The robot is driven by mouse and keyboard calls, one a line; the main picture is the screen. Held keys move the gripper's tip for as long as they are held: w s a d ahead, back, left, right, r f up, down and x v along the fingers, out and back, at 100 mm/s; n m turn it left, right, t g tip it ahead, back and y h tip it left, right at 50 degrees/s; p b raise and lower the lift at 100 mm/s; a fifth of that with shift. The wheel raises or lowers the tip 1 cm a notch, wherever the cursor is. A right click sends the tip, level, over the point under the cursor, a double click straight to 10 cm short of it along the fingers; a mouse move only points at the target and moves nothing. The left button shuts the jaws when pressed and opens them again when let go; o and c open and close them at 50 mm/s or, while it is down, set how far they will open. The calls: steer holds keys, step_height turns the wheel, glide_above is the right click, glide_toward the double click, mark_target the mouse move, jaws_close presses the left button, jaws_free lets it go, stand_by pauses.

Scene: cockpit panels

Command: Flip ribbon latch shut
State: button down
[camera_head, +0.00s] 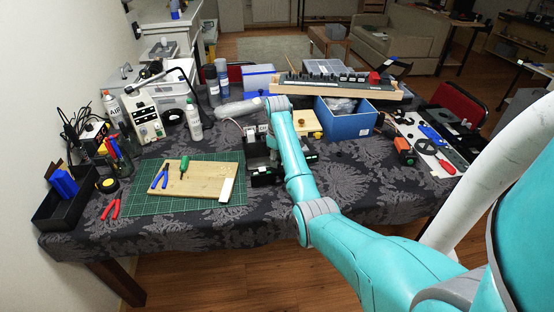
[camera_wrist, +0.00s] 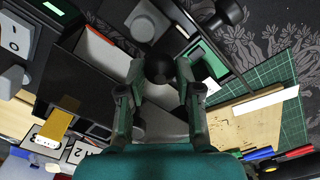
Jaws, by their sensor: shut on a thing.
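The dark cockpit panel (camera_head: 264,176) stands on the table under the end of my arm, and its dark housings fill much of the wrist view (camera_wrist: 80,70). My gripper (camera_wrist: 160,70) is over the panel with its fingers closed on a round black knob (camera_wrist: 159,68). The knob sits between the fingertips. My arm partly hides the gripper (camera_head: 273,148) in the head view. I cannot tell which part is the ribbon latch, or its position. A brass-coloured flat piece (camera_wrist: 58,122) shows at the lower left of the wrist view.
A second black ball-topped lever (camera_wrist: 228,12) and a grey knob (camera_wrist: 146,22) stand close to my gripper. A green mat (camera_head: 225,168) with a wooden board (camera_head: 200,183) lies left of the panel. A blue box (camera_head: 345,124) stands behind on the right.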

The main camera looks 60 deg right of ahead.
steer(key=shift+s+a+f+t+h, duration=0.15)
steer(key=shift+s+a+t+h, duration=0.25)
steer(key=shift+t+h, duration=0.4)
steer(key=shift+s+a+f+t+h, duration=0.15)
steer(key=shift+s+a+t+h, duration=0.25)
steer(key=shift+t+h, duration=0.35)
steer(key=c, duration=1.1)
jaws_free()
steer(key=shift+o, duration=0.2)
steer(key=v, duration=1.2)
steer(key=shift+w+r, duration=0.1)
